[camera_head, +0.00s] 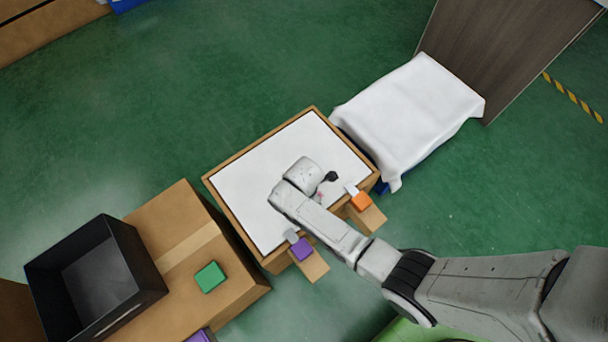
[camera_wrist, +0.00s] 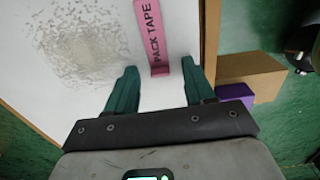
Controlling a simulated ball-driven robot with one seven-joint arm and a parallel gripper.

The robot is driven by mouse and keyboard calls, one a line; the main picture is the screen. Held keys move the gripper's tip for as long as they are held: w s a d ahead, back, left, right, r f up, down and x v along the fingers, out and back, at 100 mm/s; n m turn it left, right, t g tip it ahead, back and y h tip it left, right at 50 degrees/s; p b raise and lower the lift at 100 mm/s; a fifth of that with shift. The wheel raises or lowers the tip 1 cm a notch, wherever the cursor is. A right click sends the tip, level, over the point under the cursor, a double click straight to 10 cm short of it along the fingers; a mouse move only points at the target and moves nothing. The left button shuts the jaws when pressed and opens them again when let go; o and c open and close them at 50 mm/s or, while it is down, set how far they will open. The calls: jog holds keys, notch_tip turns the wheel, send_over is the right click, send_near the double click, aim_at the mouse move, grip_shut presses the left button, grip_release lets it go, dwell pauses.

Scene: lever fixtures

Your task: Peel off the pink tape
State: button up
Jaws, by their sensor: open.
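The pink tape (camera_wrist: 152,32) is a strip with the words "PACK TAPE" on it, lying on the white board (camera_wrist: 105,15). Its near end is bent into a short tab. In the wrist view my gripper (camera_wrist: 155,80) is open, its two green fingers on either side of the line of the tape, near the tab and apart from it. In the head view my arm reaches over the wood-framed white board (camera_head: 245,190). Only a small pink bit of the tape (camera_head: 320,195) shows there beside my arm; the rest is hidden.
An orange block (camera_head: 361,201) and a purple block (camera_head: 302,249) sit at the board's near edge. A cardboard box (camera_head: 235,285) with a green block (camera_head: 210,277) and a black bin (camera_head: 125,262) stand left. A white-draped stand (camera_head: 410,110) is right. Green floor is open beyond the board.

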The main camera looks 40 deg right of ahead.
grip_shut()
dwell(0.8)
